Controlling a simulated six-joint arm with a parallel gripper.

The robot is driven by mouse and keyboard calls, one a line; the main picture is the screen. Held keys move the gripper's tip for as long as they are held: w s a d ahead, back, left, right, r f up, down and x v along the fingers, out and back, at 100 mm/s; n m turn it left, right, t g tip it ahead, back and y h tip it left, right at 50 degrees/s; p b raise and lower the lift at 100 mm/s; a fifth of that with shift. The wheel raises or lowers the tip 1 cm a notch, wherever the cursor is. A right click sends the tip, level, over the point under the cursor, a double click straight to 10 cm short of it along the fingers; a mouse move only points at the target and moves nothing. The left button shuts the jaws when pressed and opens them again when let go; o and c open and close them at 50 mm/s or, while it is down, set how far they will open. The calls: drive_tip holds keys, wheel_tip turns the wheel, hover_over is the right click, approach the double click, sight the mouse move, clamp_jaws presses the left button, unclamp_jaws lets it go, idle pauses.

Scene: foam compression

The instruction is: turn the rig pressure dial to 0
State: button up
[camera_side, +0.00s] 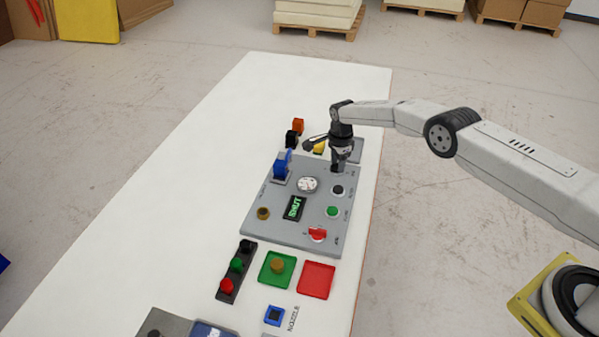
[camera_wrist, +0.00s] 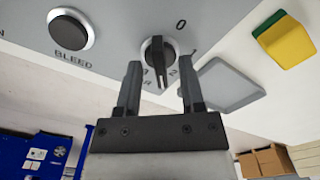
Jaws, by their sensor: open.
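The pressure dial (camera_wrist: 156,50) is a black knob with a raised bar on the grey rig panel (camera_side: 262,228). In the wrist view a "0" is printed to its upper right and a "2" near its lower right. The bar runs roughly up and down in that view, off the "0"; I cannot tell its exact reading. My gripper (camera_wrist: 160,68) is open, its two fingers apart on either side below the dial, with nothing between them that I can see held. In the side view my gripper (camera_side: 339,168) is over the panel's far right corner and hides the dial.
The panel also has a black BLEED button (camera_wrist: 69,31), a green button (camera_side: 332,211), a red knob (camera_side: 317,234), a round gauge (camera_side: 307,184) and a blue part (camera_side: 281,168). A grey tray (camera_wrist: 228,88) and a yellow-green block (camera_wrist: 283,38) lie beyond. The table's left side is clear.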

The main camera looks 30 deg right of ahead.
clamp_jaws()
